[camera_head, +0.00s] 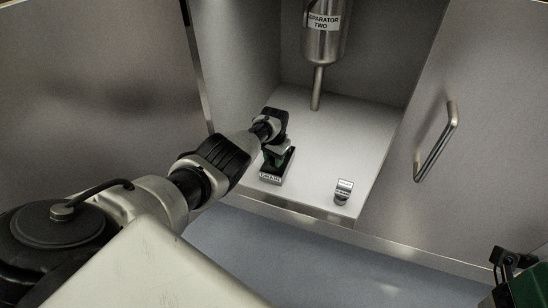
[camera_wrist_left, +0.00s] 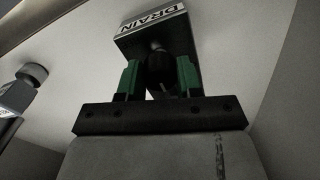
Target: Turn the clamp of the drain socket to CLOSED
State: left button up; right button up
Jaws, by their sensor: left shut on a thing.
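The drain socket (camera_head: 270,177) stands on the cabinet floor with a white DRAIN label on its front. It also shows in the left wrist view (camera_wrist_left: 151,20), at the top. My left gripper (camera_wrist_left: 160,76) has its green fingers on either side of a dark clamp (camera_wrist_left: 160,65) at the socket and is shut on it. In the head view my left gripper (camera_head: 275,153) reaches the socket from the left, and its wrist hides most of the clamp. No OPEN or CLOSED marking can be read.
A steel vessel (camera_head: 325,40) labelled SEPARATOR TWO hangs above, its pipe (camera_head: 317,88) ending over the floor. A small metal fitting (camera_head: 343,191) stands to the right near the floor's front edge. A door with a handle (camera_head: 436,141) stands open at right.

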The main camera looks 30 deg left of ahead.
dwell(0.5)
pick_arm(q)
jog(key=o, duration=0.9)
